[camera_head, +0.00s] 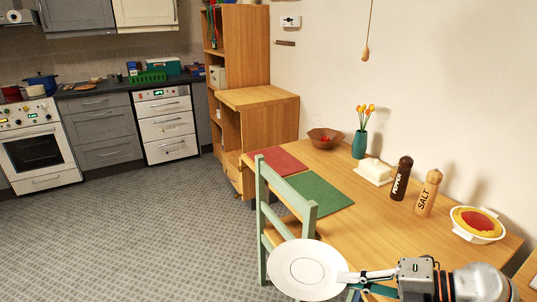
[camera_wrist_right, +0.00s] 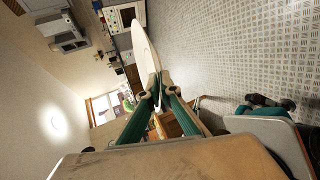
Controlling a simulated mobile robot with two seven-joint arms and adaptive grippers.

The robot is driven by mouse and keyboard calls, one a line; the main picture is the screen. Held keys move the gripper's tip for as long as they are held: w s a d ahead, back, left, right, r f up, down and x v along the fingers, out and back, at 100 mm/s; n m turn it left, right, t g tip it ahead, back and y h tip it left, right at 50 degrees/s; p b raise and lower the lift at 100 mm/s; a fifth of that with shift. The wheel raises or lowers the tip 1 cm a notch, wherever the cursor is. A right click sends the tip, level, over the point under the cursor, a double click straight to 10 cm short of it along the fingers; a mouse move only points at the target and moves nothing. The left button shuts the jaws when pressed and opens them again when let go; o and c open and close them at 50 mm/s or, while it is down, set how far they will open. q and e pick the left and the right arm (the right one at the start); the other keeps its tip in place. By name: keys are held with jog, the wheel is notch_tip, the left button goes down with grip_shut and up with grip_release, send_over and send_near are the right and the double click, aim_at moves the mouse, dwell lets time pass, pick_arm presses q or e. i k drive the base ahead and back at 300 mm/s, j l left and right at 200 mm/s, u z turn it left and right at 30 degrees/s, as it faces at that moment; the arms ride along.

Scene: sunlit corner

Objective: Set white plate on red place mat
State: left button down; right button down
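The white plate (camera_head: 305,268) is held by my right gripper (camera_head: 350,278) in the head view, in front of the table's near edge and by the green chair. In the right wrist view the plate (camera_wrist_right: 146,52) shows edge-on, its rim between the closed fingertips of the right gripper (camera_wrist_right: 154,92). The red place mat (camera_head: 278,161) lies flat and bare at the far left end of the wooden table (camera_head: 385,240), well beyond the plate. My left gripper is not in view.
A green place mat (camera_head: 314,194) lies beside the red one. A pale green chair (camera_head: 262,215) stands at the table's left edge. A bowl (camera_head: 325,138), vase (camera_head: 360,143), butter dish (camera_head: 374,171), pepper mill (camera_head: 401,178), salt mill (camera_head: 428,193) and casserole dish (camera_head: 478,225) line the wall side.

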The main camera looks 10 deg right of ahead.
aim_at(276, 160)
jog(key=i+j, duration=0.2)
jog(key=i, duration=0.35)
jog(key=i+j, duration=0.15)
jog(key=i, duration=0.4)
jog(key=i+l, duration=0.1)
jog(key=i, duration=0.15)
jog(key=i+l, duration=0.15)
jog(key=i, duration=0.15)
